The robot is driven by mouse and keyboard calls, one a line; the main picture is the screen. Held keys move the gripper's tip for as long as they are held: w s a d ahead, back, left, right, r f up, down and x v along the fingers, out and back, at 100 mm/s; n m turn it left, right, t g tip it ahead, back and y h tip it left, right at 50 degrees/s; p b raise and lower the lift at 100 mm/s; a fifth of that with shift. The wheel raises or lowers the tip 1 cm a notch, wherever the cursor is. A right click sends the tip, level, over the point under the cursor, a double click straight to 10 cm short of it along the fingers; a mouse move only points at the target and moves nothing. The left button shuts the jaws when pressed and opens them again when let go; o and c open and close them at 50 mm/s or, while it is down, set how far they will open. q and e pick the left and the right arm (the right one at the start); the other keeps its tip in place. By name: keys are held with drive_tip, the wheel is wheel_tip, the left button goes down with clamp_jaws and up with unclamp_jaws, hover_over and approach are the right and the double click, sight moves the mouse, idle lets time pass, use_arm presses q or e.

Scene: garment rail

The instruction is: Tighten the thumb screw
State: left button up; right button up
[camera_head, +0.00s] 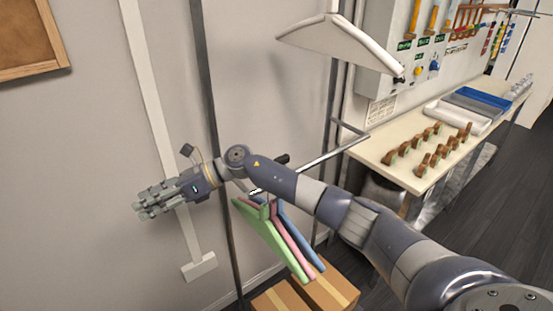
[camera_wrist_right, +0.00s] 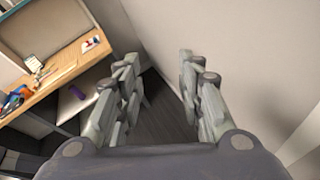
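I cannot make out the thumb screw for certain. A small black knob-like part (camera_head: 282,159) shows just behind my right forearm in the head view, and I cannot tell whether it belongs to the rail or to my arm. The garment rail's metal bar (camera_head: 340,146) runs behind my forearm, and green, pink and blue hangers (camera_head: 268,240) hang below it. My right gripper (camera_head: 142,208) reaches left of the rail, in front of the wall. In the right wrist view its fingers (camera_wrist_right: 158,68) are spread apart with nothing between them. My left gripper is out of view.
Cardboard boxes (camera_head: 325,290) stand on the floor below the hangers. A workbench (camera_head: 395,178) with wooden pieces and trays is at right, under a tool board. The wrist view shows a wooden desk (camera_wrist_right: 65,70) at left.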

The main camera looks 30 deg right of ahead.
drive_tip(key=d+r+n+g+h, duration=0.2)
drive_tip(key=d+n+h, duration=0.2)
drive_tip(key=d+n, duration=0.15)
wheel_tip(320, 180, up, 11)
drive_tip(key=n+g+h, duration=0.2)
drive_tip(key=h, duration=0.8)
hover_over(282, 157)
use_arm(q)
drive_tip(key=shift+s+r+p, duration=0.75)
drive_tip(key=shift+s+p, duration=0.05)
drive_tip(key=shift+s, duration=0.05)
use_arm(e)
wheel_tip(282, 157, down, 10)
drive_tip(key=shift+f, duration=0.15)
clamp_jaws()
